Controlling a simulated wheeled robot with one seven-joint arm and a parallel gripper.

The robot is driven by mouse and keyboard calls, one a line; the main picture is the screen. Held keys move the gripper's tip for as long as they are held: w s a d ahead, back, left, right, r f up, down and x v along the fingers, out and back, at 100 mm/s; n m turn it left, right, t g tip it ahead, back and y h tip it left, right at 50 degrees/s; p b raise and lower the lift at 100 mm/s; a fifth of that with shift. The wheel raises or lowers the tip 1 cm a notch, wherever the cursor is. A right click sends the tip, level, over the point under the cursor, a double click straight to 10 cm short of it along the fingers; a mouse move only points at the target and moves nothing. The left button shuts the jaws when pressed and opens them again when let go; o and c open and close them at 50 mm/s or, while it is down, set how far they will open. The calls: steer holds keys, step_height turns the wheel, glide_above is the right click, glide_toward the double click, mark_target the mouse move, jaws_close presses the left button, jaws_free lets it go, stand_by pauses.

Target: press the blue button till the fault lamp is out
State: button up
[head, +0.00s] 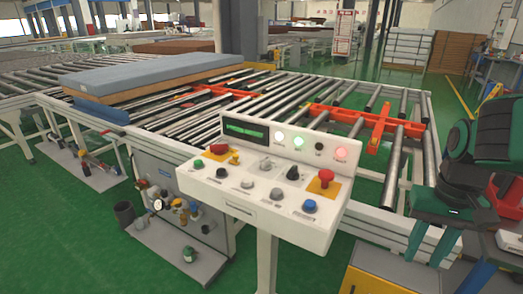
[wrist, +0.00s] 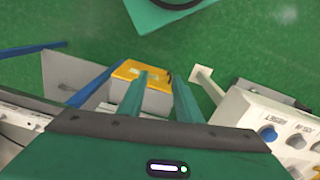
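The blue button (head: 309,206) is at the front right of the white control panel (head: 235,193). In the wrist view the blue button (wrist: 268,133) shows near the right edge. A lamp at the panel's upper right, which I take for the fault lamp (head: 341,152), glows red. My gripper (wrist: 160,80) is open and empty, its two green fingers apart. It is to the right of the panel, clear of the button, and points down toward the floor and a yellow-topped box (wrist: 130,72).
Other panel controls include a red mushroom button (head: 326,177) beside the blue button, and a green button (head: 198,164). A roller conveyor (head: 200,120) with a blue mattress (head: 150,72) runs behind the panel. Green floor (head: 60,220) is open at front left.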

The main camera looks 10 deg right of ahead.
steer(key=shift+s+r, duration=0.15)
steer(key=shift+s, duration=0.1)
steer(key=c, duration=0.5)
steer(key=w+r+n, duration=0.1)
steer(key=w, duration=0.1)
steer(key=w+r+n, duration=0.1)
steer(key=w+r, duration=0.1)
steer(key=w+a+r+n, duration=0.1)
steer(key=w+r+n, duration=0.1)
steer(key=shift+w+a+r, duration=0.1)
steer(key=shift+w, duration=0.2)
jaws_close()
steer(key=w+a+r+n, duration=0.5)
steer(key=w+a+n, duration=0.1)
steer(key=w+a, duration=0.2)
steer(key=w+a+r+n+g, duration=0.1)
steer(key=w+a+r+n, duration=0.4)
steer(key=w+a, duration=0.3)
steer(key=shift+w+a+n+h, duration=0.4)
steer(key=shift+w+n, duration=0.1)
steer(key=shift+w, duration=0.5)
